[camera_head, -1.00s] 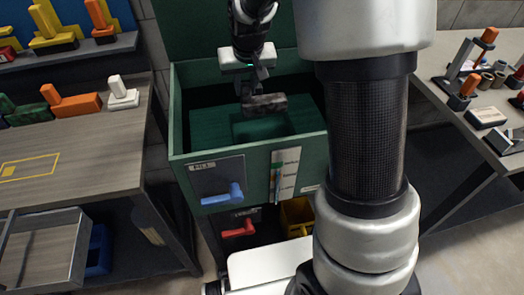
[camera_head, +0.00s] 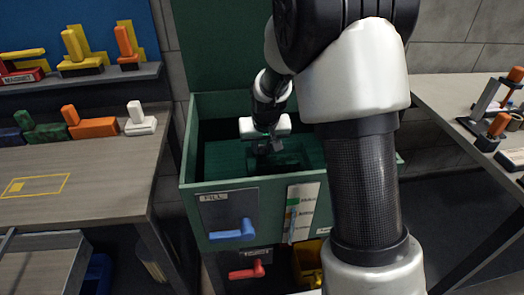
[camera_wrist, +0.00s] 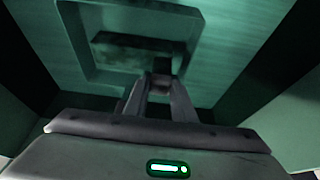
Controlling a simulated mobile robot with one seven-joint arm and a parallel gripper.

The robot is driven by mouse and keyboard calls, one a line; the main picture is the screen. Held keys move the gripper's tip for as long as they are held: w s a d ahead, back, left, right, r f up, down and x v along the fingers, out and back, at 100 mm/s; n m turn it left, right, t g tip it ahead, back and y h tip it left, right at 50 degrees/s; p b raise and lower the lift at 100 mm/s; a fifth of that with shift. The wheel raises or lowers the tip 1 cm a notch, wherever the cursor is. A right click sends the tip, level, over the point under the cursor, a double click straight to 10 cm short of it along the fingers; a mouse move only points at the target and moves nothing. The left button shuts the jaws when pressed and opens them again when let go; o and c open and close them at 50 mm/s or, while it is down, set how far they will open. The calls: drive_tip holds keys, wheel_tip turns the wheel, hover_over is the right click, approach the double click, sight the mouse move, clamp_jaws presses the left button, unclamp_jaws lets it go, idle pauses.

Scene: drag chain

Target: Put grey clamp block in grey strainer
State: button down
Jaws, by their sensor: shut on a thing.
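A dark grey block (camera_wrist: 128,50), which looks like the clamp block, is held near one end in my gripper (camera_wrist: 160,84). The fingers are closed on it, and the block sticks out to one side. My gripper (camera_head: 266,148) reaches down into the open green bin (camera_head: 228,186) in the head view. The block there (camera_head: 287,161) is dim and partly hidden by the gripper and shadow. In the wrist view the block lies over a square recess in the green bin floor; I cannot tell whether it touches. I cannot make out a grey strainer.
Blue (camera_head: 233,232) and red (camera_head: 247,272) handles stick out from the front below the bin's rim. A table (camera_head: 95,180) with coloured blocks stands left, including a white one (camera_head: 140,120). Another cluttered table (camera_head: 450,100) stands right. The bin walls enclose my gripper closely.

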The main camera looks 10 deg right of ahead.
drive_tip(key=shift+r, duration=0.1)
drive_tip(key=shift+f, duration=0.2)
drive_tip(key=c, duration=1.5)
unclamp_jaws()
